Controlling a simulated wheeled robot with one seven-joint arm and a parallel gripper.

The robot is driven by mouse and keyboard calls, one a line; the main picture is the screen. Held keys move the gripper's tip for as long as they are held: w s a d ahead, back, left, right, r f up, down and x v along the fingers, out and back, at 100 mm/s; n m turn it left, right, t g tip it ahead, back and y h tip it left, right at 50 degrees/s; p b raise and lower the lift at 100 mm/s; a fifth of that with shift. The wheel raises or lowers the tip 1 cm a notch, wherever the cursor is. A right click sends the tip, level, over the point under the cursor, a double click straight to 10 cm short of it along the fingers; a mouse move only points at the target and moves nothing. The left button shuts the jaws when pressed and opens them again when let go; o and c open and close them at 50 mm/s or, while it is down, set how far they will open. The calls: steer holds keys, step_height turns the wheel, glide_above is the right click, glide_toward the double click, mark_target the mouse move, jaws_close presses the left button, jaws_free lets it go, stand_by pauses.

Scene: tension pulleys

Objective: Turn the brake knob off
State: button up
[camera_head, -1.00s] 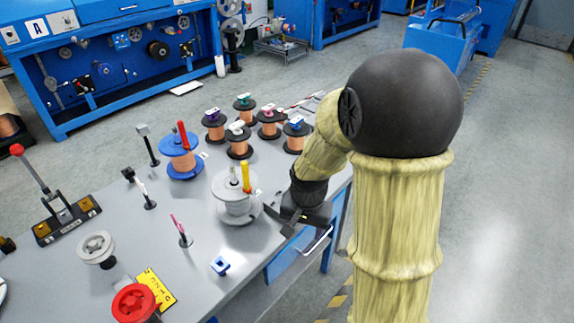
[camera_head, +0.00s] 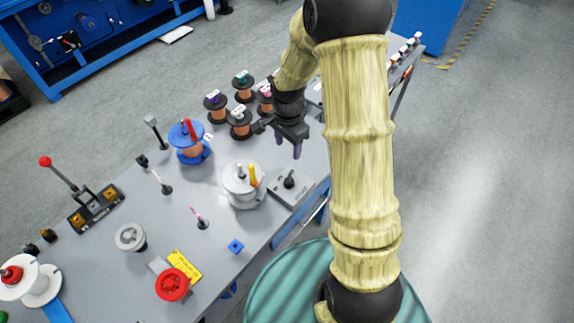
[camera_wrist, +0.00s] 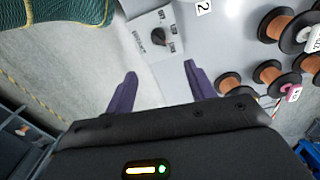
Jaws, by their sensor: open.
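The brake knob (camera_head: 289,182) is a small black knob on a grey box (camera_head: 302,190) near the table's right front edge. The knob (camera_wrist: 158,36) and its labelled grey plate (camera_wrist: 139,28) also show in the wrist view, beyond the fingertips and between their lines. The label text is too small to read surely. My gripper (camera_head: 288,150) has two purple fingers and hangs above and behind the knob, apart from it. In the wrist view my gripper (camera_wrist: 160,75) is open with nothing between the fingers.
A white spool with a yellow-handled part (camera_head: 242,185) stands just left of the knob box. Several copper spools (camera_head: 239,122) stand behind, close to my gripper. A blue spool (camera_head: 189,142) is farther left. A small blue block (camera_head: 236,246) lies near the front edge.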

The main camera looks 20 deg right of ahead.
mark_target(289, 179)
steer(key=shift+f, duration=0.1)
steer(key=f+p, duration=0.1)
steer(key=f, duration=0.7)
steer(key=f+p, duration=0.1)
steer(key=f, duration=0.8)
steer(key=shift+s+d+f, duration=0.15)
steer(key=shift+s+d, duration=0.05)
steer(key=shift+c, duration=0.2)
steer(key=c, duration=0.9)
